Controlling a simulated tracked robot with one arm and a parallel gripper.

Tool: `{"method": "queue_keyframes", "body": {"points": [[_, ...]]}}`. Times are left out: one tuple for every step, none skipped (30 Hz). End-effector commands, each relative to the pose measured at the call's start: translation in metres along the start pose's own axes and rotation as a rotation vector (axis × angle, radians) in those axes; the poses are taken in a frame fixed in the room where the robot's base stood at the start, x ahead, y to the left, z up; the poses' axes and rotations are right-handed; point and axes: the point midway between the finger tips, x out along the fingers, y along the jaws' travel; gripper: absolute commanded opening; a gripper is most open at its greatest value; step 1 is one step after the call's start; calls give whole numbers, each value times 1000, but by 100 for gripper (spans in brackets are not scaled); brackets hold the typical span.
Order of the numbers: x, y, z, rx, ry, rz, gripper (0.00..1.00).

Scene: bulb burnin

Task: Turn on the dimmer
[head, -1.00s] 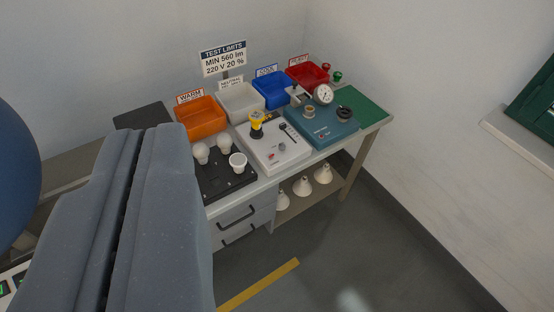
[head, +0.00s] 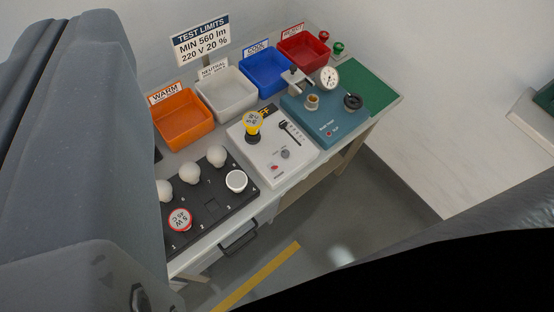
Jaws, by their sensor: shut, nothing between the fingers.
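Two control boxes stand side by side on the bench; I cannot read a dimmer label on either. The white box (head: 262,166) carries a black slider (head: 290,128) beside a scale, a grey knob (head: 285,153), a red button or lamp (head: 274,168) and an upright yellow-topped piece (head: 253,123) on a dark base. The teal box (head: 322,121) carries a brass-coloured socket (head: 312,102), a round dial gauge (head: 329,78), a black knob (head: 353,101) and a small red light or switch (head: 329,133). No lit state is clear. My gripper's fingers do not show; grey and black parts of mine fill the left and lower right.
Orange (head: 183,122), white (head: 227,94), blue (head: 266,73) and red (head: 303,50) bins line the bench's back. A black tray (head: 212,204) holds several bulbs at front left. A green mat (head: 369,88) is at the right end. Floor lies clear in front.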

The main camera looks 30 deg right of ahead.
Motion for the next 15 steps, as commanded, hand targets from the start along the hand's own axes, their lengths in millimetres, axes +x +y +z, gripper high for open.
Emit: {"method": "queue_keyframes", "body": {"points": [[0, 0, 0, 0, 0, 0, 0], [0, 0, 0, 0, 1, 0, 0], [0, 0, 0, 0, 0, 0, 0], [0, 0, 0, 0, 0, 0, 0], [0, 0, 0, 0, 0, 0, 0], [0, 0, 0, 0, 0, 0, 0], [0, 0, 0, 0, 0, 0, 0], [0, 0, 0, 0, 0, 0, 0], [0, 0, 0, 0, 0, 0, 0], [0, 0, 0, 1, 0, 0, 0], [1, 0, 1, 5, -2, -1, 0], [4, 2, 5, 18, -9, -3, 0], [9, 3, 10, 36, -17, -7, 0], [15, 5, 18, 61, -30, -12, 0], [26, 9, 32, 107, -53, -20, 0]]}}
